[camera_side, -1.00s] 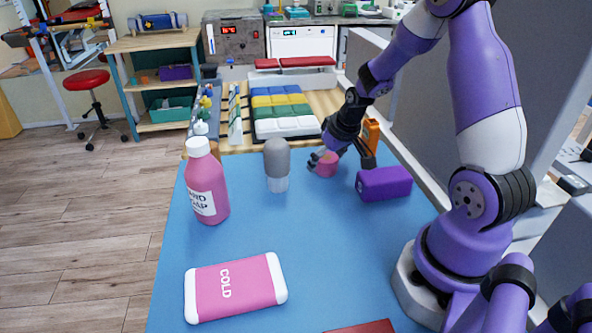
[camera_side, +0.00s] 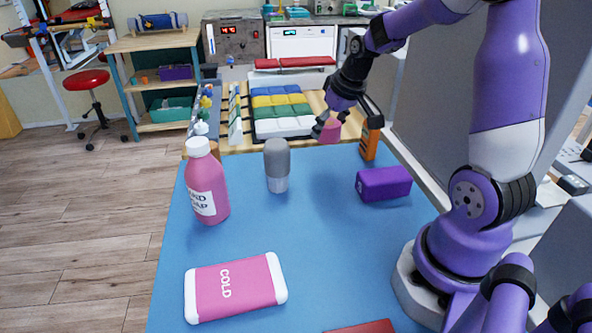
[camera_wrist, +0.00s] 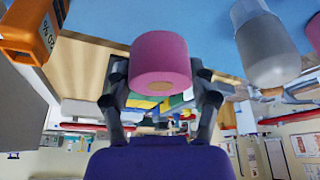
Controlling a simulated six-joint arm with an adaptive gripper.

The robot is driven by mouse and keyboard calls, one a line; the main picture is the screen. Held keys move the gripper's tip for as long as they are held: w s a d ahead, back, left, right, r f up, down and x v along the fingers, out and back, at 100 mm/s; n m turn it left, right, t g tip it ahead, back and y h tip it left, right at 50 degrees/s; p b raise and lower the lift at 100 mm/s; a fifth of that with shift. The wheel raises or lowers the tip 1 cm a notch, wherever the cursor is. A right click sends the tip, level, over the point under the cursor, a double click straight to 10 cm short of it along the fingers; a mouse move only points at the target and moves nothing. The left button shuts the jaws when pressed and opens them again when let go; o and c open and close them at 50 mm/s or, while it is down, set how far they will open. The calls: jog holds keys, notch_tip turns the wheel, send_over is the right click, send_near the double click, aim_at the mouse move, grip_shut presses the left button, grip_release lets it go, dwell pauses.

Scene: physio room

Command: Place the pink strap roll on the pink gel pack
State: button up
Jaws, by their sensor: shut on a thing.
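The pink strap roll (camera_side: 330,131) is held in my gripper (camera_side: 329,125), raised above the far end of the blue table. In the wrist view the roll (camera_wrist: 160,62) sits between the two dark fingers of my gripper (camera_wrist: 161,88), which are shut on its sides. The pink gel pack (camera_side: 235,288), with white ends and the word COLD, lies flat at the near left of the table. My gripper is well behind it and to its right. Nothing lies on the pack.
A pink soap bottle (camera_side: 206,182) and a grey-topped bottle (camera_side: 276,165) stand on the blue table (camera_side: 310,255) between roll and pack. A purple block (camera_side: 384,184) lies at right, an orange object (camera_side: 370,140) behind it. A dark red item (camera_side: 362,327) shows at the front edge.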

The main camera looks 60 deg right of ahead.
notch_tip(320, 180, up, 10)
jog(key=w+a+n+y, duration=0.2)
jog(key=a+n, duration=0.3)
jog(key=a, duration=1.5)
jog(key=s+a+n+g+y, duration=0.1)
jog(key=s+a+n+y, duration=0.4)
jog(key=s+a, duration=1.35)
jog(key=n+h, duration=0.2)
send_over(224, 282)
jog(key=s+d, duration=0.1)
jog(key=f, duration=1.1)
jog(key=shift+s+f, duration=0.2)
jog(key=shift+f, duration=0.15)
jog(key=shift+w+f, duration=0.15)
jog(key=shift+f, duration=1.9)
jog(key=shift+f, duration=0.1)
